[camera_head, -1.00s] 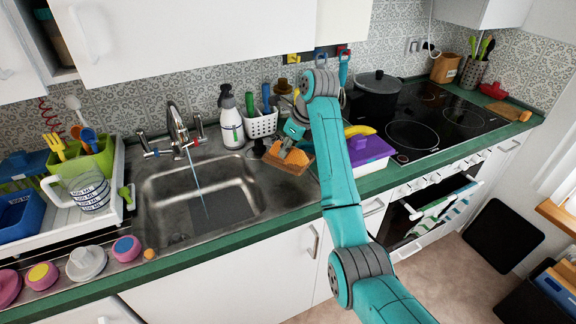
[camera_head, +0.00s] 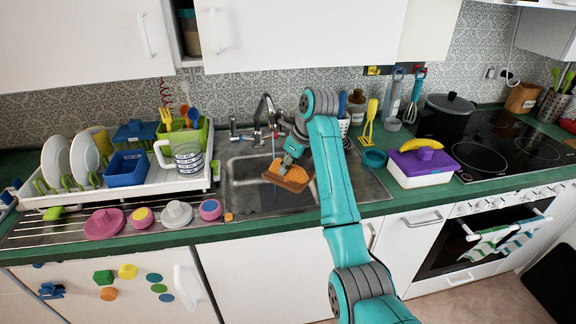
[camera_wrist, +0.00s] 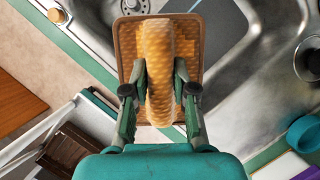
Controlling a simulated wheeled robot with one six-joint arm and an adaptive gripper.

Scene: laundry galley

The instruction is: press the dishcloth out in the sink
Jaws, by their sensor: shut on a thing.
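The dishcloth (camera_head: 288,178) is an orange-brown waffle cloth with a brown border. My gripper (camera_head: 291,160) is shut on it. In the wrist view, the fingers (camera_wrist: 160,92) pinch a raised roll of the dishcloth (camera_wrist: 158,55), and its flat part spreads out below. The sink (camera_head: 245,185) is a steel basin on the left and behind the cloth. The tap (camera_head: 264,112) stands behind the basin, and my arm hides part of the sink's right side.
A dish rack (camera_head: 120,186) with plates and a measuring jug stands left of the sink. A teal bowl (camera_head: 374,158) and a purple-lidded box (camera_head: 424,164) stand right. Cabinets hang above.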

